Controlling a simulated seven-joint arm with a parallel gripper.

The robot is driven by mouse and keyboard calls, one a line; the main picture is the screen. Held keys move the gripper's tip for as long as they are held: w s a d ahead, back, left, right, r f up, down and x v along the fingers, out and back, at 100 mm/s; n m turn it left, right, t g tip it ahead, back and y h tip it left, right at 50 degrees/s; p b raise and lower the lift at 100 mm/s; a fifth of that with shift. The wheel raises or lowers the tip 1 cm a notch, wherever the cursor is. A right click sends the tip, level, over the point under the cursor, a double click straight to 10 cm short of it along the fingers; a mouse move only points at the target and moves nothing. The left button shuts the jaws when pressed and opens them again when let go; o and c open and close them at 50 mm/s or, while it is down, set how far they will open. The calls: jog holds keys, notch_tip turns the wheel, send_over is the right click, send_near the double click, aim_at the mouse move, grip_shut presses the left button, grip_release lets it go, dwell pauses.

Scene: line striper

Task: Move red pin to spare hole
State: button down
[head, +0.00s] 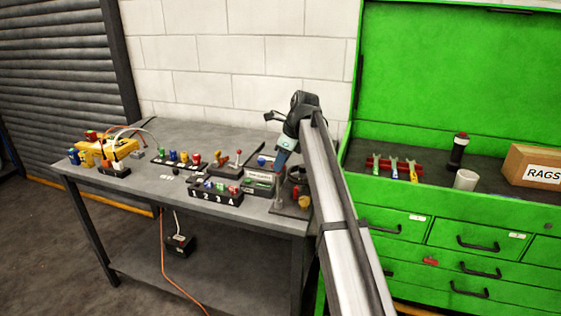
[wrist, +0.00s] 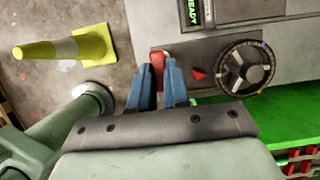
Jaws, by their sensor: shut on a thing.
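My gripper (wrist: 157,80) has blue fingers and is shut on a red pin (wrist: 157,59), which shows between the fingertips in the wrist view. The pin is over the left part of a grey plate, beside a small red triangle mark (wrist: 198,74) and a round dark wheel (wrist: 246,68). I cannot tell whether its lower end sits in a hole. In the head view my gripper (head: 283,160) points down over the right end of the workbench, above the grey plate (head: 283,211). The held pin is not clear there, and no spare hole can be made out.
A black block marked 1 2 3 4 (head: 215,195) with coloured tops stands left of the plate. Several coloured items and a yellow machine (head: 108,150) stand farther left. A green tool cabinet (head: 450,235) is to the right.

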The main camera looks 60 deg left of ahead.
jog(key=shift+f, duration=1.8)
dwell(1.0)
jog(key=c, duration=1)
grip_release()
jog(key=shift+o, duration=0.3)
jog(key=shift+o, duration=1.2)
jog(key=shift+r, duration=0.1)
jog(key=v, duration=0.6)
jog(key=shift+r, duration=0.4)
jog(key=shift+w+d, duration=0.15)
